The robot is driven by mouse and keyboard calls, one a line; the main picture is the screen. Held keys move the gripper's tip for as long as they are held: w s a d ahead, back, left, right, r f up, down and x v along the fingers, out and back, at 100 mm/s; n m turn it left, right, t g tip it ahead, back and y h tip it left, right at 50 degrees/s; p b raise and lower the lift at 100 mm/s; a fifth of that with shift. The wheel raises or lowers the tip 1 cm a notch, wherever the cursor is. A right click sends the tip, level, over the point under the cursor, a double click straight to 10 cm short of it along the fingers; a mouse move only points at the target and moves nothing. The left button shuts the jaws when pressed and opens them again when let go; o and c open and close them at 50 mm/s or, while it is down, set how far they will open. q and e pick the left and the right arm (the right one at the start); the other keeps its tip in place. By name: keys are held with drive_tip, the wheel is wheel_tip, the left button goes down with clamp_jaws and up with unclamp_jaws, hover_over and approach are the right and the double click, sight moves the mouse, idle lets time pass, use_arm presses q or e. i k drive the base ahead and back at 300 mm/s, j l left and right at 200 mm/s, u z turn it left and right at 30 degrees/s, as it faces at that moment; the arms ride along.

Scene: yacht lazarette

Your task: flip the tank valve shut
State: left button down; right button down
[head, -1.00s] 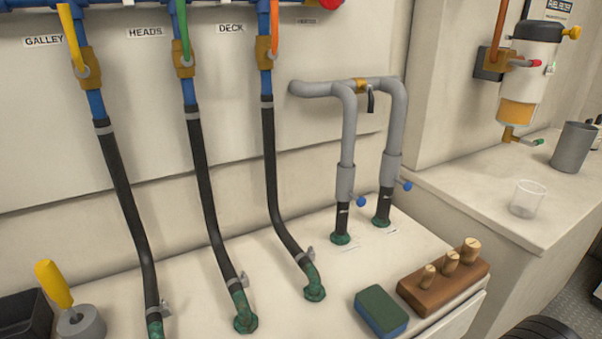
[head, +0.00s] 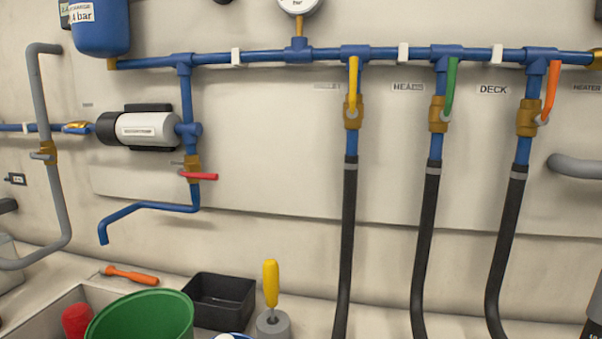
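No valve in the head view carries a readable tank label, so I cannot tell for sure which one is the tank valve. A brass valve (head: 48,152) with a small grey lever sits on the grey pipe (head: 38,95) at the far left. The lever lies roughly sideways, across the upright pipe. Another brass valve (head: 193,165) with a red lever (head: 202,176) sits below the blue manifold; its lever points right, across the pipe. Neither of my grippers is in view.
Yellow (head: 353,82), green (head: 450,88) and orange (head: 551,88) levers stand upright on the manifold outlets. A pump (head: 145,129) is on the wall. Below are a green bucket (head: 140,318), black tray (head: 220,298), orange-handled tool (head: 131,275) and yellow-handled tool (head: 271,285).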

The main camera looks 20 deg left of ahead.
sight(65, 129)
drive_tip(key=u, duration=1.8)
